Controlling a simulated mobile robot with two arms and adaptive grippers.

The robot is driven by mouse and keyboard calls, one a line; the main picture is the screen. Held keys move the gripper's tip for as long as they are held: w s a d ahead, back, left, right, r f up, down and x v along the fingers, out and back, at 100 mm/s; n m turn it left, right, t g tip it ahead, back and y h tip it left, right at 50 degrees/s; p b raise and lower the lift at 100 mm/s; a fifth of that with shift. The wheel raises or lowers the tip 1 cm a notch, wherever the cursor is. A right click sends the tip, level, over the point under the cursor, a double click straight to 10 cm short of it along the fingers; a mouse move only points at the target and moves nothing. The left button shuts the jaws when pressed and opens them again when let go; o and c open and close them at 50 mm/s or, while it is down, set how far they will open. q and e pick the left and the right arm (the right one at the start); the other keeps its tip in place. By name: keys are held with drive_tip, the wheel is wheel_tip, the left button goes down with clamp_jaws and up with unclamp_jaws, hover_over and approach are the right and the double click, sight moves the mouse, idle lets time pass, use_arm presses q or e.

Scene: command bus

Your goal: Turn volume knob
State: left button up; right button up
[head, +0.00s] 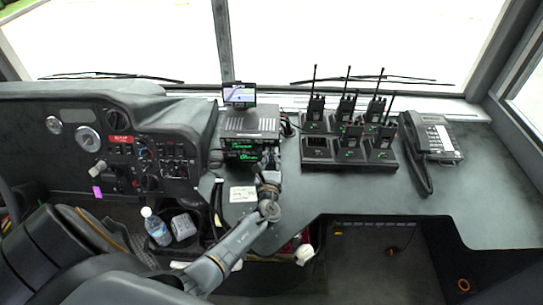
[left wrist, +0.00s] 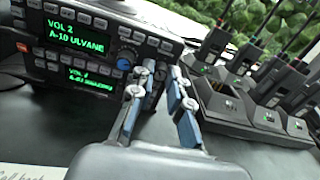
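A radio unit (head: 248,140) with green displays stands on the dashboard counter. In the left wrist view its front (left wrist: 85,40) reads "VOL 2 A-10 ULVANE", and a second green display sits below. A round dark knob (left wrist: 124,57) with a blue rim is on its face, right of the upper display. My left gripper (head: 270,168) is at the radio's right front side. In the left wrist view its two blue-padded fingers (left wrist: 162,78) are apart with a gap between them, close to the radio's right end. I cannot tell whether they touch a control. My right gripper is not in view.
A charger rack (head: 318,163) with several handheld radios stands right of the radio. A desk phone (head: 432,140) is farther right. A small screen (head: 239,94) sits on top of the radio stack. A paper note (head: 243,194) lies in front. A bottle (head: 156,226) stands at lower left.

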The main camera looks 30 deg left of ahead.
use_arm(q)
clamp_jaws()
drive_tip(key=shift+f+n+b, duration=0.25)
drive_tip(key=shift+n+b, duration=0.65)
drive_tip(key=shift+b, duration=0.3)
drive_tip(key=n+b, duration=1.2)
drive_tip(key=n, duration=0.1)
drive_tip(key=shift+d+n+b, duration=0.1)
drive_tip(key=shift+n+b, duration=0.3)
drive_tip(key=n+b, duration=0.2)
drive_tip(key=n, duration=0.2)
drive_tip(key=shift+r+y, duration=0.15)
drive_tip(key=shift+y, duration=0.15)
drive_tip(key=shift+n+b, duration=0.3)
drive_tip(key=shift+b, duration=0.05)
